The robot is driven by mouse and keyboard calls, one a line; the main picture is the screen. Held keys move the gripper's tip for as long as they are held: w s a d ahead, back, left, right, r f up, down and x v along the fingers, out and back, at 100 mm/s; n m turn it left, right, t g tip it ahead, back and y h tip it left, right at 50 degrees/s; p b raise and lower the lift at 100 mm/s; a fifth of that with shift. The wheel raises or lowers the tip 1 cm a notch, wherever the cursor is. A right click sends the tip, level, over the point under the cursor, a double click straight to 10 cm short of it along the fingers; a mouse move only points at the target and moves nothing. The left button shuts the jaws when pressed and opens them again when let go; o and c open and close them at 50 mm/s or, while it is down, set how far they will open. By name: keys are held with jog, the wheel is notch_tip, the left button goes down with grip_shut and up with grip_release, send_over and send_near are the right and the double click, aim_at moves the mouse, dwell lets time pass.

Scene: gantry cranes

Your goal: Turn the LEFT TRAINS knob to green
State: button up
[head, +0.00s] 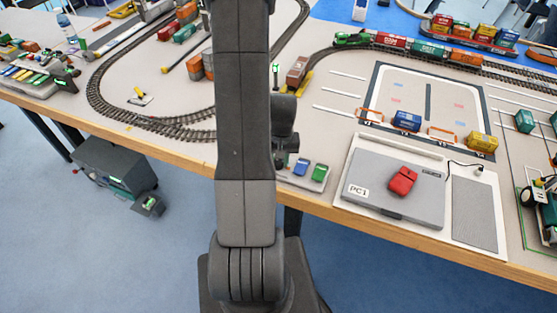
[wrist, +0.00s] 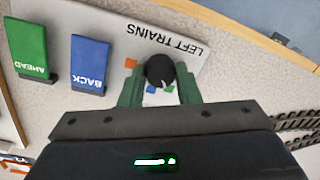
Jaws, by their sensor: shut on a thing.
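The black LEFT TRAINS knob (wrist: 159,69) sits on a pale panel (wrist: 195,65), with its label upside down in the wrist view. My gripper (wrist: 159,86) has its green fingers on either side of the knob and is shut on it. A small white pointer mark shows on the knob's lower side. An orange mark (wrist: 131,63) lies left of the knob, and a blue mark (wrist: 151,89) lies below it. A small green patch shows beside the pointer, partly hidden by the fingers. In the head view my arm hides the knob.
A blue BACK lever (wrist: 89,65) and a green AHEAD lever (wrist: 31,48) stand left of the knob. In the head view, a grey PC1 laptop (head: 370,192) with a red car (head: 402,180) lies right of the panel. Train track (head: 100,105) curves behind my arm.

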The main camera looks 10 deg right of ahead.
aim_at(281, 162)
jog(key=o, duration=1)
jog(key=shift+c, duration=0.2)
jog(key=shift+r, duration=0.15)
notch_tip(281, 162, up, 14)
jog(key=shift+d+f, duration=0.25)
jog(key=shift+d, duration=0.15)
jog(key=shift+f, duration=0.1)
jog(key=f, duration=1.3)
jog(key=shift+a+f, duration=0.3)
jog(key=shift+a, duration=0.1)
